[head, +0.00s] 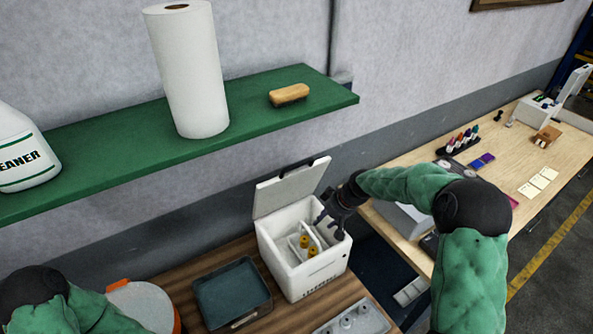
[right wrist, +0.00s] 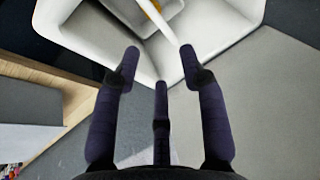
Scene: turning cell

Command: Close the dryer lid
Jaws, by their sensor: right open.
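The dryer (head: 318,276) is a white box on the wooden bench, with yellow items inside its open top. My right gripper (head: 327,222) is open at the right rim of the dryer, in front of the lid's right side. In the right wrist view, its spread fingers (right wrist: 160,65) are empty and point at the white dryer rim (right wrist: 85,45); the lid (right wrist: 270,95) seems to be the grey panel at right. My left gripper is out of view; only my left arm shows.
A dark tray (head: 253,318) lies left of the dryer, and a white round container with an orange edge (head: 140,306) farther left. A green shelf (head: 115,143) with a paper roll (head: 188,75) and a brush (head: 289,95) hangs above. A light wooden table (head: 505,160) stands to the right.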

